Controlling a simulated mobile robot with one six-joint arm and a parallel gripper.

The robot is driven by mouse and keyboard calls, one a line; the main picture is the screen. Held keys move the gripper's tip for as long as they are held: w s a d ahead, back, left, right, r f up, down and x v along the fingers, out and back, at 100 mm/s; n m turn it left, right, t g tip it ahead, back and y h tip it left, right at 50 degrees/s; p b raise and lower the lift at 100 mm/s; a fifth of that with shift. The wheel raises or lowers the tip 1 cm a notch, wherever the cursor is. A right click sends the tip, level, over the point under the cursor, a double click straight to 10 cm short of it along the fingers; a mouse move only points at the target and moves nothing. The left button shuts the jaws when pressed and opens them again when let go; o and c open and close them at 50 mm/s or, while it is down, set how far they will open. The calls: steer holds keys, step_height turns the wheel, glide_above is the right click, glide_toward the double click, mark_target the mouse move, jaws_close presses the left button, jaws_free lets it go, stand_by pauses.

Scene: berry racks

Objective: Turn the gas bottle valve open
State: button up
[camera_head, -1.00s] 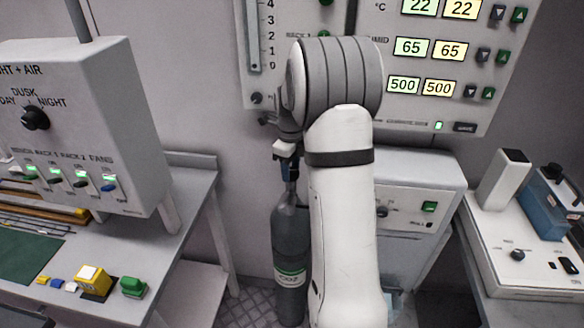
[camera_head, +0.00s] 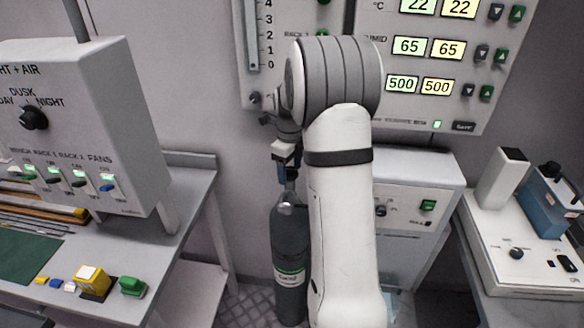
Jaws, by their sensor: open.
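The gas bottle (camera_head: 290,245) is a dark grey cylinder with a pale green and white label. It stands upright on the floor, its right side partly hidden by my white arm. My gripper (camera_head: 287,178) points down at the neck of the bottle, right over its top. The valve is small and mostly hidden by the gripper. The jaws are open; I cannot tell whether they touch the valve or sit around it.
A control panel with lit readouts (camera_head: 421,47) hangs on the wall behind my arm. A grey table (camera_head: 185,215) stands left, below a switch box (camera_head: 85,120). A white cabinet (camera_head: 425,185) stands right of the bottle, and a white bench unit (camera_head: 520,270) further right.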

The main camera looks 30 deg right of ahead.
mark_target(289, 172)
steer(key=shift+r, duration=0.15)
steer(key=shift+w+r+p, duration=0.1)
steer(key=shift+r+p, duration=0.4)
steer(key=shift+r, duration=0.05)
step_height(289, 172, up, 7)
steer(key=p, duration=0.4)
steer(key=shift+f+p, duration=0.2)
steer(key=shift+p, duration=0.1)
steer(key=shift+a+r, duration=0.15)
steer(key=shift+r, duration=0.05)
steer(key=s+a+r+n+t, duration=0.2)
steer(key=s+a+r+n, duration=0.65)
steer(key=s+n, duration=0.45)
steer(key=s+a+n, duration=0.3)
steer(key=s+n, duration=0.4)
steer(key=n, duration=0.1)
steer(key=s+a+f+n+t, duration=0.1)
steer(key=s+a+n, duration=0.2)
steer(key=s+n, duration=0.3)
steer(key=shift+s+a+f+n, duration=0.2)
steer(key=shift+s+a+n, duration=0.15)
steer(key=shift+n, duration=0.85)
